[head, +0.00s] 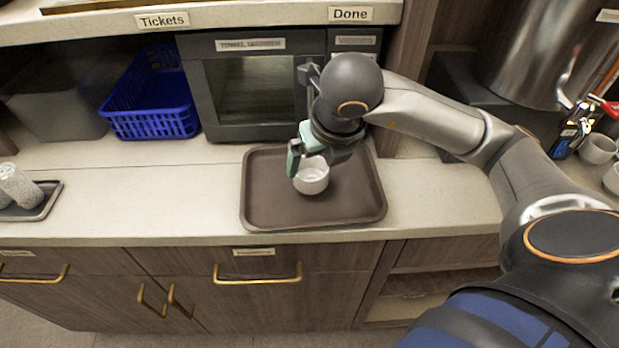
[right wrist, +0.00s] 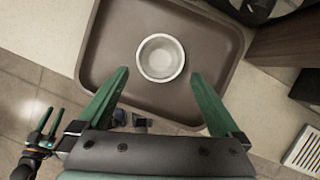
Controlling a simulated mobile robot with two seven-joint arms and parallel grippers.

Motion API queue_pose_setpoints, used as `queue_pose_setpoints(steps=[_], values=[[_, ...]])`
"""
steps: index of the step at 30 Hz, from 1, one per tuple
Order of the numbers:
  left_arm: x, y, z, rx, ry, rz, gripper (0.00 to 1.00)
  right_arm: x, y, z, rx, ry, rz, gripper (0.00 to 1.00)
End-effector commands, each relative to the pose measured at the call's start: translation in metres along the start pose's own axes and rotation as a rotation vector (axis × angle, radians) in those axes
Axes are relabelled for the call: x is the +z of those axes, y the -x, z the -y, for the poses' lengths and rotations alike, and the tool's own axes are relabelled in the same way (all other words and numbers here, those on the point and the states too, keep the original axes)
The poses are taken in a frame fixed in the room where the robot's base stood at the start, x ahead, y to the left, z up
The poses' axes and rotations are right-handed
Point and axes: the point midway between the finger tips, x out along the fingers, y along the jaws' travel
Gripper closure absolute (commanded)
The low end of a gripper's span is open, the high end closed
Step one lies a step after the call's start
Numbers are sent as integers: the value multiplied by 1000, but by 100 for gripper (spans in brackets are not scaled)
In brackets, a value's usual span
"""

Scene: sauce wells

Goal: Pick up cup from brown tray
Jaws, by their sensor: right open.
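A white cup (head: 312,179) stands upright on the brown tray (head: 270,205) on the counter. In the right wrist view the cup (right wrist: 160,58) looks empty and sits ahead of my fingertips, between their lines, on the brown tray (right wrist: 112,30). My right gripper (head: 308,156) is over the tray at the cup, with one green finger at the cup's left side in the head view. In the right wrist view my right gripper (right wrist: 159,74) has its two green fingers spread wide with nothing between them.
A toaster-oven-like appliance (head: 250,88) stands behind the tray, with a blue basket (head: 150,105) to its left. A small grey tray (head: 38,208) holds rolled items at far left. A metal pot (head: 545,50) and cups (head: 597,148) are at right.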

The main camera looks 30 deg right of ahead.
Motion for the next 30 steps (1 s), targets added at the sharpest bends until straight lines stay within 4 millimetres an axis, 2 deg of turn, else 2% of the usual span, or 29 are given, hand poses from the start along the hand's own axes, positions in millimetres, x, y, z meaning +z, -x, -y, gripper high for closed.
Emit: queue_pose_setpoints(steps=[8,15,19,25,30], values=[[-5,0,-2,4,-1,-8,50,2,-23,0,-1,0,-3,0],[-9,1,-1,3,-2,-18,50,5,-58,0,-1,2,-4,0],[-9,1,-1,3,-2,-19,50,5,-66,0,0,1,-1,0],[-9,1,-1,2,-2,-19,50,5,-66,0,1,2,-1,0],[-8,1,0,1,-2,-18,50,5,-65,0,1,2,0,19]])
